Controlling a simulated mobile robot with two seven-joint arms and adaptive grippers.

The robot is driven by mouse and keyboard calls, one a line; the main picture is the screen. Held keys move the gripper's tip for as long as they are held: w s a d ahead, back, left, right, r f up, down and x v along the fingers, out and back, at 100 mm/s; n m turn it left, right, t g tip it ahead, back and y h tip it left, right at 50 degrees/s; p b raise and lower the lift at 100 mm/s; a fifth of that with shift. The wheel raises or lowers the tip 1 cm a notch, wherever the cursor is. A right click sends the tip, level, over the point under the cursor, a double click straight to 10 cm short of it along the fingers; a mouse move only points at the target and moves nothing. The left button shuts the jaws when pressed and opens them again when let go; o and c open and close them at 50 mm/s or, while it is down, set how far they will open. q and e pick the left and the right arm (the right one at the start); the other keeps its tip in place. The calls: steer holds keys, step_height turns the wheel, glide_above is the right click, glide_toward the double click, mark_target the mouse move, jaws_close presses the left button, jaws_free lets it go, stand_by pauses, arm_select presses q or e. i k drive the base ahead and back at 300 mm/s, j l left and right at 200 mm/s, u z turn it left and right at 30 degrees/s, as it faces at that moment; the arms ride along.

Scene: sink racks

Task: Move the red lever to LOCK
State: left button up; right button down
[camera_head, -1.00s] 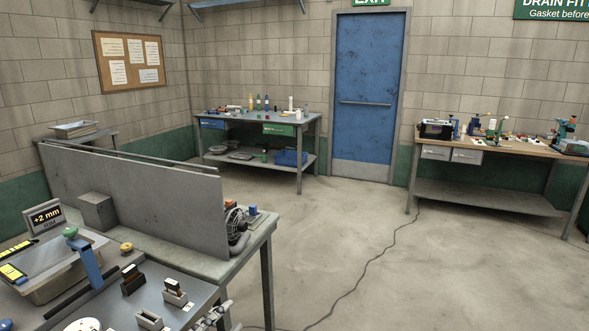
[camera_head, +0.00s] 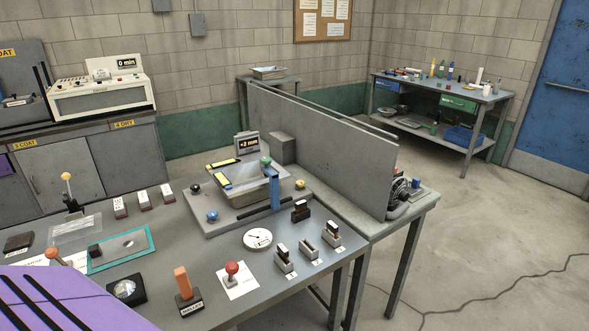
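A red-topped lever (camera_head: 231,268) stands on a white card on the grey workbench (camera_head: 205,250), in the lower middle of the view. To its left is an orange-red handle (camera_head: 182,282) on a dark labelled base. Farther left is an orange-topped knob (camera_head: 53,253). I cannot tell for sure which is the task's red lever, and no LOCK marking is readable. Neither of my grippers is in view.
A clamp-like fixture with a clear tray (camera_head: 247,190) and a blue post (camera_head: 274,188) sits behind. A round white dial (camera_head: 257,238) and several small blocks stand to the right. A grey partition (camera_head: 320,150) edges the bench. A purple striped surface (camera_head: 60,300) covers the lower left corner.

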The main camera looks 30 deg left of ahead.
mark_target(232, 268)
steer(key=u, duration=1.55)
